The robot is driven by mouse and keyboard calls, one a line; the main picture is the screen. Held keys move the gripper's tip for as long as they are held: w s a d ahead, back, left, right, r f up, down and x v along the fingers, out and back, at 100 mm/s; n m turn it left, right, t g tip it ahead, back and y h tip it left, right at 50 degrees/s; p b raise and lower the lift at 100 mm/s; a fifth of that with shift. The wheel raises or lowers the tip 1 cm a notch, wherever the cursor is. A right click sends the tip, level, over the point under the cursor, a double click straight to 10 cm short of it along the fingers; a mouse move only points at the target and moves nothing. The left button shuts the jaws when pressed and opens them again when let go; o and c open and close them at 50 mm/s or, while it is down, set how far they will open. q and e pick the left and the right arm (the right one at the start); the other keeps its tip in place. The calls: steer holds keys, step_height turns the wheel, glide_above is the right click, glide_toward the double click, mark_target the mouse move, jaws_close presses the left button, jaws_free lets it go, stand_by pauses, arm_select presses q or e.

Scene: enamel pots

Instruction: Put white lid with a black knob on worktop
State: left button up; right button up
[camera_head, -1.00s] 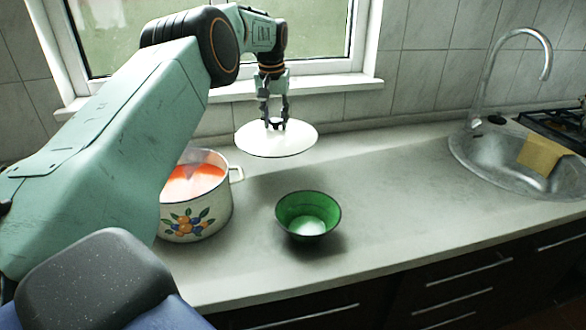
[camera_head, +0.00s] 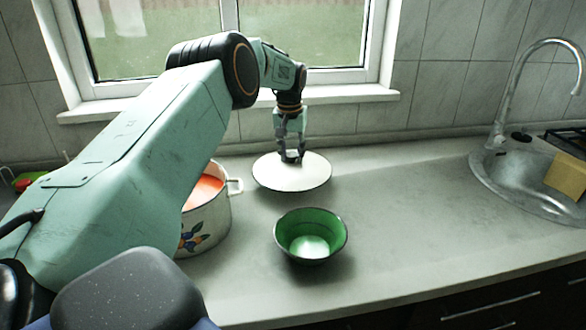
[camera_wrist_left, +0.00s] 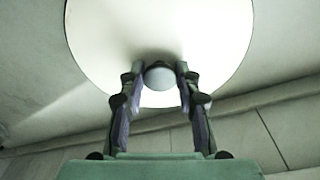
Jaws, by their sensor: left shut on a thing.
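The white lid (camera_head: 292,173) is a flat white disc with a thin dark rim, level, at the back of the worktop (camera_head: 400,215). My left gripper (camera_head: 290,156) is above its middle and shut on its knob. In the left wrist view, the lid (camera_wrist_left: 110,40) fills the top and its rounded knob (camera_wrist_left: 159,76) sits between the fingertips of my left gripper (camera_wrist_left: 160,72). The knob looks dark grey there. I cannot tell whether the lid touches the worktop or hangs just above it. My right gripper is not in view.
A green bowl (camera_head: 310,235) stands in front of the lid. A white pot (camera_head: 208,225) with a fruit pattern and orange-red contents stands left, partly behind my arm. A sink (camera_head: 520,180) with a yellow cloth (camera_head: 567,177) is at right. Worktop between bowl and sink is clear.

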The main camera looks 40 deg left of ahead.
mark_target(292, 162)
arm_select(q)
steer(key=shift+w+d+f, duration=0.1)
steer(key=shift+d+f, duration=0.05)
steer(key=shift+f, duration=0.3)
steer(key=f, duration=0.3)
steer(key=shift+s+a, duration=0.25)
steer(key=shift+a, duration=0.05)
steer(key=shift+w+d, duration=0.15)
steer(key=shift+w, duration=0.1)
steer(key=shift+d+f, duration=0.1)
steer(key=o, duration=0.7)
steer(key=shift+s, duration=0.15)
steer(key=o, duration=0.3)
steer(key=shift+f, duration=0.1)
steer(key=shift+o, duration=0.6)
